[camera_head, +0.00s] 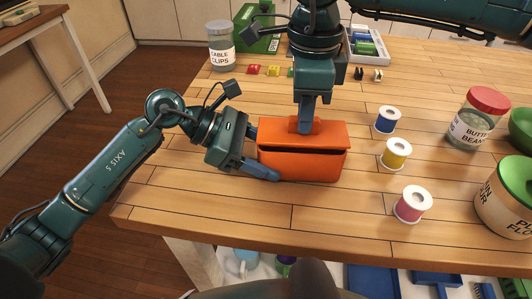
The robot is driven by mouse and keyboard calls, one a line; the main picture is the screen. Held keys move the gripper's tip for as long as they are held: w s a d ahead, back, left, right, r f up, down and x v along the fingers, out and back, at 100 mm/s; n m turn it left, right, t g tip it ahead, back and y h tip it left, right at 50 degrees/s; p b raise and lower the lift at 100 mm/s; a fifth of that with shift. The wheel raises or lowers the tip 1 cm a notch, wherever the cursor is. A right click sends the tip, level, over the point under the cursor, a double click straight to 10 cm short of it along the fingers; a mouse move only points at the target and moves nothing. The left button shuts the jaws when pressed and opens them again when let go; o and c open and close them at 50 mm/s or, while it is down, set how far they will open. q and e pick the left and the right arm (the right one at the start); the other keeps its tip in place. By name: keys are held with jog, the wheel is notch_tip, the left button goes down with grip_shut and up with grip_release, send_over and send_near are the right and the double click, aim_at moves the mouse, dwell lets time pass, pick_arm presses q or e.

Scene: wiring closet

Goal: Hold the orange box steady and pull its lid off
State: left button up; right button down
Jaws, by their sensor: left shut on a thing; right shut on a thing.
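The orange box (300,168) stands on the wooden table near its front edge. Its orange lid (334,134) sits over the top, with a dark gap along the front between lid and body. Whether the lid still touches the box at the back is hidden. My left gripper (263,155) is shut on the box at its left end, one finger along the front corner and one further back. My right gripper (307,126) comes down from above and is shut on the raised grip in the middle of the lid. Its fingertips partly cover that grip.
Blue (387,120), yellow (395,154) and pink (412,204) spools stand right of the box. Beyond are a red-lidded jar (472,118) and a cream canister (507,195). A cable clips jar (221,46) stands at back left. The table is clear in front of the box.

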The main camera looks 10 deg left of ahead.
jog(key=shift+r, duration=3.4)
pick_arm(q)
jog(key=o, duration=1.2)
jog(key=shift+a, duration=0.15)
jog(key=v, duration=1.1)
jog(key=shift+a+r, duration=0.25)
jog(key=shift+a, duration=0.1)
